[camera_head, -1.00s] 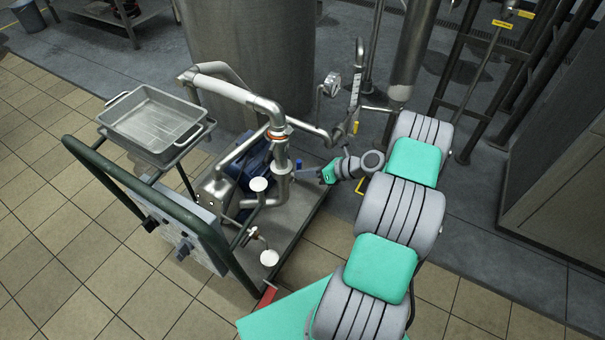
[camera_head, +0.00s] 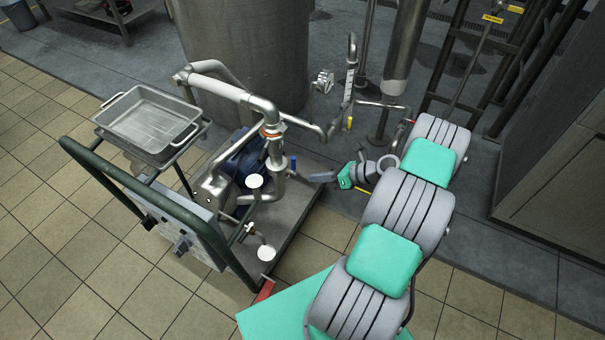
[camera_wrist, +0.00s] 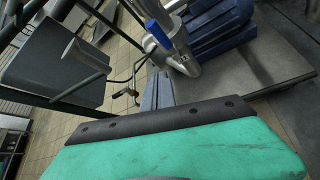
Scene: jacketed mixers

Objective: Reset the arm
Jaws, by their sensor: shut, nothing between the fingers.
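My gripper (camera_head: 325,177) is at the end of my grey and green arm, to the right of the pump cart in the head view. Its narrow fingers point left toward the cart's pipework and look closed with nothing held. In the wrist view the dark fingers (camera_wrist: 158,92) reach out past the green gripper body. A blue-handled valve (camera_head: 293,163) on the pipework stands just left of the fingertips, and I see a gap between them. The blue handle also shows in the wrist view (camera_wrist: 157,33).
The pump cart (camera_head: 290,226) carries a blue motor (camera_head: 238,160), steel pipes and a metal tray (camera_head: 150,122). A large steel tank (camera_head: 245,60) stands behind it. Gauge piping (camera_head: 349,85) rises behind my gripper. A grey cabinet (camera_head: 560,160) is at right. Tiled floor at lower left is clear.

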